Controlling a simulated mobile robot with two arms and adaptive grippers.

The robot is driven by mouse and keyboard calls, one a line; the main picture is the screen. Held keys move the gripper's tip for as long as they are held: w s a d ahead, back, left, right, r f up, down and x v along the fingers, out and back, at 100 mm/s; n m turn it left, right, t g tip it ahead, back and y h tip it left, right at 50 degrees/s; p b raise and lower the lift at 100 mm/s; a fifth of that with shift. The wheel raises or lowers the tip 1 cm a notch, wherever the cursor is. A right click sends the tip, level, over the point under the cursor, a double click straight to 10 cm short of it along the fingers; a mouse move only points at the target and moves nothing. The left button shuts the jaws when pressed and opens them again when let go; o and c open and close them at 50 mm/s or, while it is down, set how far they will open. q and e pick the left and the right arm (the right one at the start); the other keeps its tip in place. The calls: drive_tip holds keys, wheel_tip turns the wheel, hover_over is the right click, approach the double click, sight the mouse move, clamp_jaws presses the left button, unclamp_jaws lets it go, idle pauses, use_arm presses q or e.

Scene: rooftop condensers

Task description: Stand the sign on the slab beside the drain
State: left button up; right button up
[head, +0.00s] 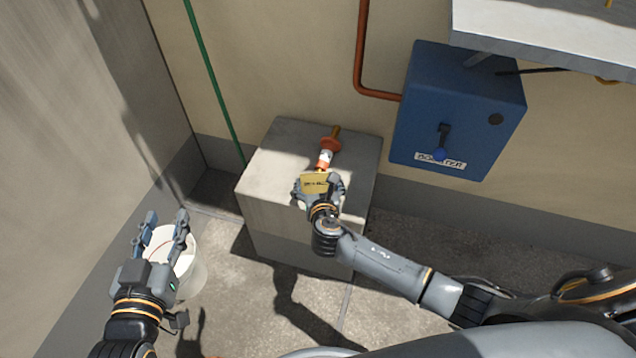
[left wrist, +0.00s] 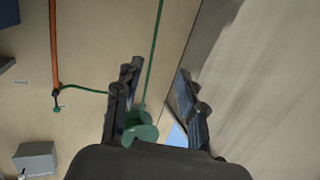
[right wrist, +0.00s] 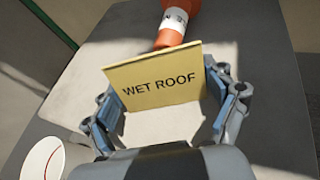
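The yellow folded sign (head: 314,183), lettered "WET ROOF", is at the near part of the top of a pale concrete block (head: 283,150). In the right wrist view the sign (right wrist: 155,85) lies between the fingers of my right gripper (right wrist: 165,95). The fingers are spread wide, one at each end of the sign; the right one is very close to its edge, and contact is unclear. My left gripper (head: 166,222) is open and empty above a white bucket (head: 188,275). I cannot make out a drain in any view.
An orange, white-labelled object (head: 327,152) with a brass end is on the block behind the sign. A blue box (head: 455,110) and a copper pipe (head: 361,45) are on the wall. A green hose (head: 213,75) runs down left of the block. Paved floor (head: 245,310) shows in front.

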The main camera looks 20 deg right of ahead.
drive_tip(key=shift+c, duration=1.1)
